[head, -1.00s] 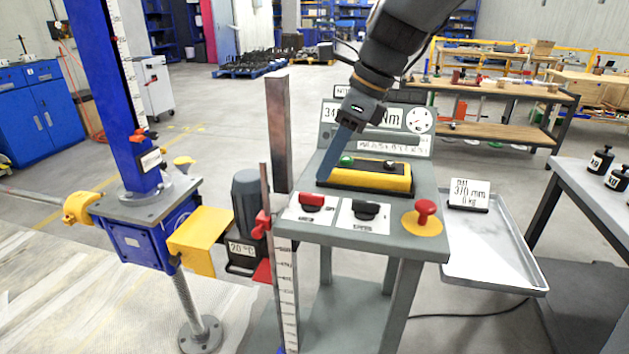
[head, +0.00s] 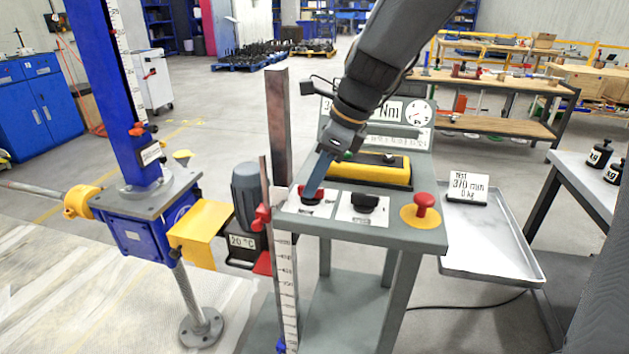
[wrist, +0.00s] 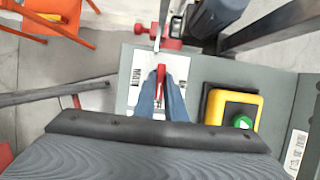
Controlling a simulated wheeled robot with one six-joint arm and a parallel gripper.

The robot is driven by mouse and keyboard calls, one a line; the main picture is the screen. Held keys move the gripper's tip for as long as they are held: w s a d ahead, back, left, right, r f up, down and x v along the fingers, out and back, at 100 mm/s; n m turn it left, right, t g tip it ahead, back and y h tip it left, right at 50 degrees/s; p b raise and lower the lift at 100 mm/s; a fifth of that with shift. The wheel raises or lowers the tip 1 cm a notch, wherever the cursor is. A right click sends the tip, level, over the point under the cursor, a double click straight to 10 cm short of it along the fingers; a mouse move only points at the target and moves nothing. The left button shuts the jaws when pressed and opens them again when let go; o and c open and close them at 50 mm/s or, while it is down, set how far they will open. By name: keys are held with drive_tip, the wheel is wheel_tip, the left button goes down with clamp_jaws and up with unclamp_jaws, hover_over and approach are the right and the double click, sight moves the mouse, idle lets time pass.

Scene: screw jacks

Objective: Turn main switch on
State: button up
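The main switch (head: 304,191) is a red rotary knob on a white plate at the left of the grey control desk (head: 375,232). In the wrist view, its red handle (wrist: 160,74) lies lengthwise, beside a label that seems to read MAIN. My gripper (head: 314,188) points down at the switch. In the wrist view, the two blue fingers of my gripper (wrist: 161,84) stand on either side of the red handle, with a gap between them. I cannot tell whether the fingertips touch it. The fingers partly hide the switch in the head view.
A black knob (head: 364,203) on a white plate and a red mushroom button (head: 424,204) sit to the right. A yellow button box (head: 368,174) lies behind the switch. A tall metal post (head: 279,130) and a blue screw jack (head: 150,235) stand to the left.

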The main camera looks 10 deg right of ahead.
clamp_jaws()
drive_tip(key=shift+r+n+g+p, duration=0.1)
drive_tip(key=shift+n+g+p, duration=0.2)
drive_tip(key=shift+n+p, duration=0.4)
drive_tip(key=n+g+p, duration=0.1)
drive_tip(key=n+p, duration=0.2)
drive_tip(key=shift+w, duration=0.15)
drive_tip(key=n+g+p, duration=0.1)
drive_tip(key=n, duration=0.2)
drive_tip(key=n+g+p, duration=0.1)
drive_tip(key=n+p, duration=0.1)
drive_tip(key=shift+w+n, duration=0.2)
drive_tip(key=shift+n, duration=0.2)
drive_tip(key=n+p, duration=0.1)
drive_tip(key=n+g+h+p, duration=0.1)
drive_tip(key=n, duration=0.1)
drive_tip(key=shift+w+a+n, duration=0.15)
drive_tip(key=shift+n, duration=0.15)
drive_tip(key=shift+a+n+g+h+p, duration=0.1)
drive_tip(key=shift+n+g+h+p, duration=0.25)
drive_tip(key=shift+n, duration=0.7)
drive_tip(key=shift+n+g+h+p, duration=0.25)
drive_tip(key=shift+n+h, duration=0.2)
drive_tip(key=shift+n, duration=0.6)
drive_tip(key=shift+w, duration=0.1)
drive_tip(key=o, duration=0.7)
unclamp_jaws()
drive_tip(key=shift+c, duration=0.2)
